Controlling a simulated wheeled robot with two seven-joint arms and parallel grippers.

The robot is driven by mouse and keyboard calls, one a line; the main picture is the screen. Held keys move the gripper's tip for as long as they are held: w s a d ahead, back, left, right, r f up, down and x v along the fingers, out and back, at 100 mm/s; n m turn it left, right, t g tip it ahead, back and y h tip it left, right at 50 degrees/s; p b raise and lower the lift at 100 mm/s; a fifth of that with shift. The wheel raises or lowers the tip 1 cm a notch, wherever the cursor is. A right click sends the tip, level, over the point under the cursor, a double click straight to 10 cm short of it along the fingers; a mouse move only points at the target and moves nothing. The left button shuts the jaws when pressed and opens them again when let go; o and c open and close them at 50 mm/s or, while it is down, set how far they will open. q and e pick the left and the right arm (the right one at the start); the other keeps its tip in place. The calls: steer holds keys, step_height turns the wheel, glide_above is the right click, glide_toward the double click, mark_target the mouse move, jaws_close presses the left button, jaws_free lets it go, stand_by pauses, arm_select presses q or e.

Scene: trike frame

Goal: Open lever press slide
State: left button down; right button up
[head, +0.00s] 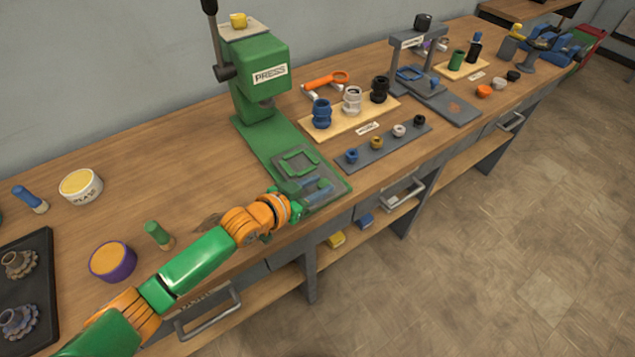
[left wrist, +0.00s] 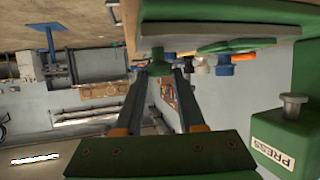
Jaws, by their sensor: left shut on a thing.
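The green lever press (head: 262,75) stands on the bench against the wall, with its dark lever rising at its left. Its green base reaches toward the bench's front edge. A grey slide (head: 322,174) with a green square outline lies on the front part of that base. My left gripper (head: 292,208) is at the front left corner of the slide. In the left wrist view, my left gripper (left wrist: 159,72) is shut on a green knob (left wrist: 158,66) at the slide's edge. The PRESS label (left wrist: 272,155) shows at the right there. My right gripper is not in view.
A wooden board (head: 340,124) with blue, white and black parts and a grey strip (head: 386,147) with small pegs lie right of the press. A green peg (head: 158,235), purple tub (head: 112,261) and black tray (head: 45,300) are at the left. Drawers hang under the bench.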

arm_select(q)
steer(key=shift+s+d, duration=0.15)
steer(key=shift+d, duration=0.05)
steer(key=shift+w+a, duration=0.2)
steer(key=shift+a, duration=0.05)
steer(key=c, duration=0.5)
jaws_free()
steer(key=v, duration=0.7)
steer(key=shift+s+a, duration=0.1)
steer(key=shift+f, duration=0.1)
